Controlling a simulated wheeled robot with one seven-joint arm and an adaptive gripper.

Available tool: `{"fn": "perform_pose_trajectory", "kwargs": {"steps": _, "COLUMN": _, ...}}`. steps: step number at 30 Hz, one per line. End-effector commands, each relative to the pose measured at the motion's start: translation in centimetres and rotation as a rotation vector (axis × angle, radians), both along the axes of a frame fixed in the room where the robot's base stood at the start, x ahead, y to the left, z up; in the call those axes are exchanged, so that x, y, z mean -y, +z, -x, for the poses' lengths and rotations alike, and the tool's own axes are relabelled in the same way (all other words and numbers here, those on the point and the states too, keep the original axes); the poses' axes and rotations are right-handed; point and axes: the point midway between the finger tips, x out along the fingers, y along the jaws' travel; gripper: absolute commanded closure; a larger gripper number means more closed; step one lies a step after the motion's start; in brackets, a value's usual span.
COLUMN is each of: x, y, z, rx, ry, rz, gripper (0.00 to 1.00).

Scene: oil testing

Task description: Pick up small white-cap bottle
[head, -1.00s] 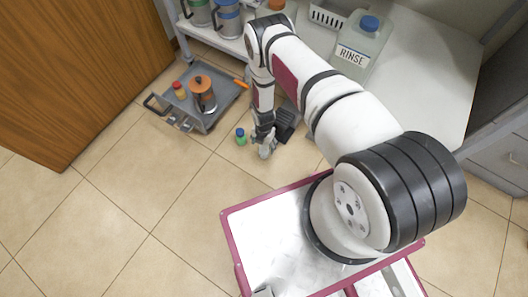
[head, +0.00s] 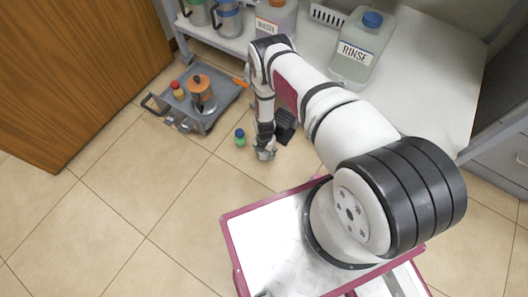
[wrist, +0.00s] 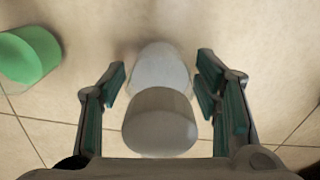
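In the wrist view a small bottle with a whitish cap (wrist: 160,122) and a pale body (wrist: 160,68) stands between the two fingers of my gripper (wrist: 162,90). The fingers are spread on either side, with a narrow gap visible on the left and right of the bottle. In the head view my gripper (head: 264,154) is low near the floor, and I cannot make out the white-cap bottle there.
A grey tray cart (head: 213,117) is further left.

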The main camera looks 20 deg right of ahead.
Motion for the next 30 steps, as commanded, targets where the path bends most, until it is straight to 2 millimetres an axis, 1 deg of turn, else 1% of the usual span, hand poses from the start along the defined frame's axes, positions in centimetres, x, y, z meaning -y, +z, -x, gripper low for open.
{"fn": "perform_pose_trajectory", "kwargs": {"steps": 1, "x": 0.0, "y": 0.0, "z": 0.0, "rx": 0.000, "ry": 0.000, "rz": 0.000, "gripper": 0.62}}
{"fn": "perform_pose_trajectory", "kwargs": {"steps": 4, "x": 0.0, "y": 0.0, "z": 0.0, "rx": 0.000, "ry": 0.000, "rz": 0.000, "gripper": 0.85}}
{"fn": "perform_pose_trajectory", "kwargs": {"steps": 5, "x": 0.0, "y": 0.0, "z": 0.0, "rx": 0.000, "ry": 0.000, "rz": 0.000, "gripper": 0.89}}
{"fn": "perform_pose_trajectory", "kwargs": {"steps": 13, "x": 0.0, "y": 0.1, "z": 0.0, "rx": 0.000, "ry": 0.000, "rz": 0.000, "gripper": 0.89}}
{"fn": "perform_pose_trajectory", "kwargs": {"steps": 17, "x": 0.0, "y": 0.5, "z": 0.0, "rx": 0.000, "ry": -0.001, "rz": 0.000, "gripper": 0.89}}
{"fn": "perform_pose_trajectory", "kwargs": {"steps": 20, "x": 0.0, "y": 1.3, "z": -0.1, "rx": 0.000, "ry": 0.000, "rz": 0.000, "gripper": 0.89}}
{"fn": "perform_pose_trajectory", "kwargs": {"steps": 26, "x": 0.0, "y": 3.9, "z": -0.1, "rx": 0.000, "ry": 0.000, "rz": 0.000, "gripper": 0.89}}
{"fn": "perform_pose_trajectory", "kwargs": {"steps": 30, "x": 0.9, "y": 4.1, "z": 3.0, "rx": -0.006, "ry": -0.002, "rz": 0.001, "gripper": 0.89}}
